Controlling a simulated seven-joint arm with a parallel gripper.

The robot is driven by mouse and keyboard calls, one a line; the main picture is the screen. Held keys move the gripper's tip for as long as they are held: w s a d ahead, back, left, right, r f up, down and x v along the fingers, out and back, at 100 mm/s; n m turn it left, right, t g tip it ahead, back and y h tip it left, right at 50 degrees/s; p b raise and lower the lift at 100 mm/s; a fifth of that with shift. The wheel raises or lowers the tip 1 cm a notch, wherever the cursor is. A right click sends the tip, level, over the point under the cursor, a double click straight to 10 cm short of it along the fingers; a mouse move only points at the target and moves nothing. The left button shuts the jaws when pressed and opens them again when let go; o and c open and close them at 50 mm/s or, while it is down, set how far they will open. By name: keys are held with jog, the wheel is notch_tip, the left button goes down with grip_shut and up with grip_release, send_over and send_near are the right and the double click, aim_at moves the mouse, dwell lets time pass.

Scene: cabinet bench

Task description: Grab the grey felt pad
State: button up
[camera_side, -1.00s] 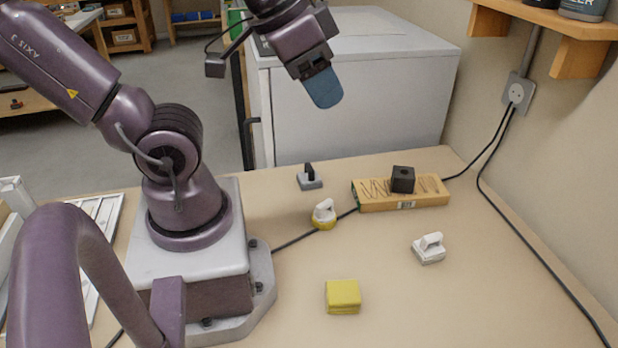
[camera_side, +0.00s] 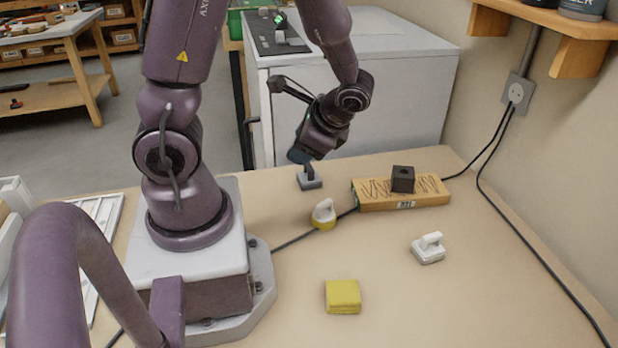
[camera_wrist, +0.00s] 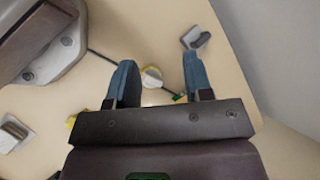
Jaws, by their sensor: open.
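The grey felt pad (camera_side: 310,182) lies on the bench near its back edge, a flat grey base with an upright dark handle. It also shows at the top of the wrist view (camera_wrist: 190,36), just beyond the right fingertip and not between the fingers. My gripper (camera_side: 300,157) hangs tilted close above and slightly left of the pad in the side view, its blue fingers overlapping the top of the handle. In the wrist view my gripper (camera_wrist: 160,76) is open, with nothing held. Whether a finger touches the handle cannot be told.
A yellow-based white-handled pad (camera_side: 323,215) lies nearby, showing between the fingers in the wrist view (camera_wrist: 152,77). A white handled pad (camera_side: 429,248) and yellow block (camera_side: 342,297) stand in front. A grey cabinet (camera_side: 400,100) stands behind.

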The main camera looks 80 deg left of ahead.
jog(key=a+f+m+y, duration=0.5)
jog(key=a+f+m, duration=0.1)
jog(key=a+m, duration=0.15)
jog(key=m+t+y, duration=0.2)
jog(key=m+t, duration=0.1)
jog(key=m, duration=0.2)
send_over(309, 166)
jog(key=d, duration=0.3)
jog(key=f, duration=0.2)
jog(key=shift+w+a+f, duration=0.1)
jog(key=shift+a+f, duration=0.1)
jog(key=shift+f, duration=1.75)
notch_tip(309, 166, down, 3)
jog(key=shift+r, duration=0.2)
jog(key=shift+x, duration=1.4)
jog(key=shift+r, duration=0.1)
jog(key=shift+c, duration=0.5)
grip_shut()
